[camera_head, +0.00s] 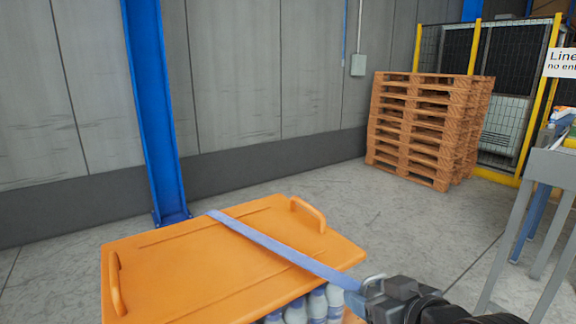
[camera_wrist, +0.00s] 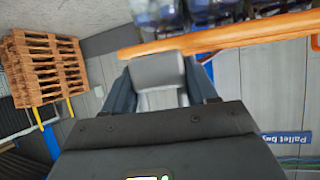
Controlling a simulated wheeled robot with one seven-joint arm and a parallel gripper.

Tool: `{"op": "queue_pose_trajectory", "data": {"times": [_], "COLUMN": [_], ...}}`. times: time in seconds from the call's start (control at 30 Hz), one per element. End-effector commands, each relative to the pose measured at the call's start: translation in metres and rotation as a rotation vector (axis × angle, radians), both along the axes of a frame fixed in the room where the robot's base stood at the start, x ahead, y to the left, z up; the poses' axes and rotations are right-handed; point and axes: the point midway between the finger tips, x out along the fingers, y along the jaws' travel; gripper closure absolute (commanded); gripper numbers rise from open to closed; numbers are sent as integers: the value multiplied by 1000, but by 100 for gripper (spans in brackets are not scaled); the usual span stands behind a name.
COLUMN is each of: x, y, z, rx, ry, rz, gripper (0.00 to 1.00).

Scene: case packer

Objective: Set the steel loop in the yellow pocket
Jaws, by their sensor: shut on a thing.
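My gripper (camera_head: 370,298) is at the right corner of the orange lid (camera_head: 190,275), at the end of a blue-grey strap (camera_head: 280,249) that runs across the lid. It is shut on a small grey metal piece with a ring, which looks like the steel loop (camera_head: 373,281). In the wrist view the grey piece (camera_wrist: 160,75) sits between the two dark fingers (camera_wrist: 161,90), close to the orange lid edge (camera_wrist: 230,37). I cannot make out a yellow pocket in either view.
Bottles (camera_head: 318,306) show under the lid, which has raised handles (camera_head: 308,214). A blue post (camera_head: 155,110) stands behind it. A pallet stack (camera_head: 425,130), yellow-framed fence (camera_head: 471,48) and grey table (camera_head: 553,166) are at the right. Floor between is clear.

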Motion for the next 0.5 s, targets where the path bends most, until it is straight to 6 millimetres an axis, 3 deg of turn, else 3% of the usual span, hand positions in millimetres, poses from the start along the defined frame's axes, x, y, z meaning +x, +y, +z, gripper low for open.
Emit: {"op": "queue_pose_trajectory", "data": {"times": [0.23, 0.4, 0.5], "x": [-7, -34, -51], "y": [-38, -62, -69], "z": [-113, -187, -217], "rx": [-3, -2, -2], "ry": [14, 12, 9], "rz": [-196, -295, -323], "gripper": [78, 78, 78]}}
